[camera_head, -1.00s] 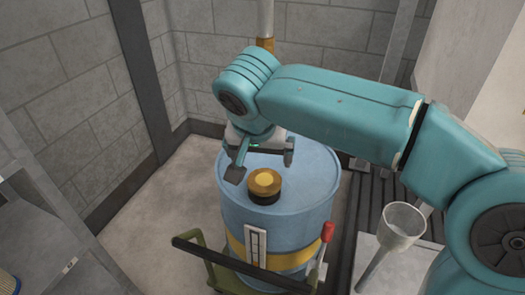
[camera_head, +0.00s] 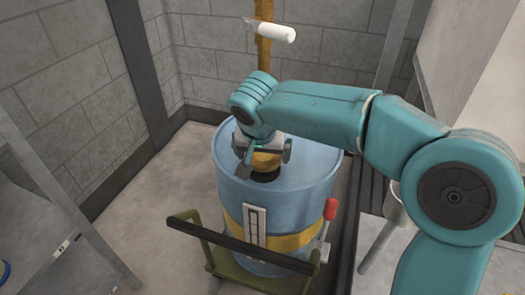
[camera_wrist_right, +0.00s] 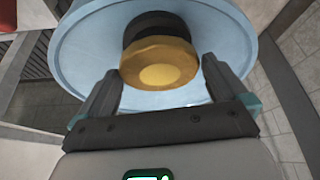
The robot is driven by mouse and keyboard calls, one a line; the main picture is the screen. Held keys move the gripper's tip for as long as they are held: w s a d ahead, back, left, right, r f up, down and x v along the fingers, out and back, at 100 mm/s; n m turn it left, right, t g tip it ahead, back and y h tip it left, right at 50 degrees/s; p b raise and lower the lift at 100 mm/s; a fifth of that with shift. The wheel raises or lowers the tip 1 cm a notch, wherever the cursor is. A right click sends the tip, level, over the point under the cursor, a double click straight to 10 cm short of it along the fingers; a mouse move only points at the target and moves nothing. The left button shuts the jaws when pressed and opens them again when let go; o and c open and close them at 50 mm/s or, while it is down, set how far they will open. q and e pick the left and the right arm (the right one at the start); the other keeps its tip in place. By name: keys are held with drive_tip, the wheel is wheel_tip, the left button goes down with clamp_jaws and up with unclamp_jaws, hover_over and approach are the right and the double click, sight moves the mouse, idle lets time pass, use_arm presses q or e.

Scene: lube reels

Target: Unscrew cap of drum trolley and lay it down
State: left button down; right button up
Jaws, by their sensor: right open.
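The yellow-brown cap (camera_head: 264,161) sits on a black neck on top of the blue drum (camera_head: 232,190), which stands on a green trolley (camera_head: 222,262) with a dark handle bar. In the right wrist view, the cap (camera_wrist_right: 158,62) lies ahead of and between the fingers, with a gap on either side. My right gripper (camera_head: 265,157) is open above the drum top at the cap, one finger to each side. It also shows in the right wrist view (camera_wrist_right: 160,78). In the head view, the gripper hides the cap's upper part. My left gripper is not in view.
A white cylinder (camera_head: 270,31) hangs by a brown post (camera_head: 263,60) behind the drum. A red grip (camera_head: 330,209) sticks up at the trolley's right. A funnel (camera_head: 394,208) is partly hidden by my right arm. Grey shelving (camera_head: 60,245) is at left; floor between is clear.

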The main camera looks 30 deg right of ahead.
drive_tip(key=c, duration=0.8)
drive_tip(key=shift+r+n, duration=0.1)
drive_tip(key=shift+n, duration=0.6)
drive_tip(key=n, duration=0.1)
drive_tip(key=n+y+p, duration=0.1)
drive_tip(key=shift+d+r+n+t, duration=0.1)
drive_tip(key=shift+d+n+t, duration=0.05)
drive_tip(key=shift+n+t, duration=0.2)
drive_tip(key=shift+f+n+y, duration=0.2)
drive_tip(key=shift+n+y, duration=0.2)
drive_tip(key=shift+n, duration=0.15)
drive_tip(key=shift+s+r+n+y+p, duration=0.1)
drive_tip(key=shift+r+n+y+p, duration=0.15)
drive_tip(key=shift+n+p, duration=0.5)
drive_tip(key=n+p, duration=0.1)
drive_tip(key=n+y+p, duration=0.1)
drive_tip(key=n+p, duration=0.1)
drive_tip(key=shift+d+f+y, duration=0.1)
drive_tip(key=shift+f+y, duration=0.05)
drive_tip(key=shift+y, duration=0.1)
drive_tip(key=shift+f+n, duration=0.2)
drive_tip(key=shift+n, duration=0.15)
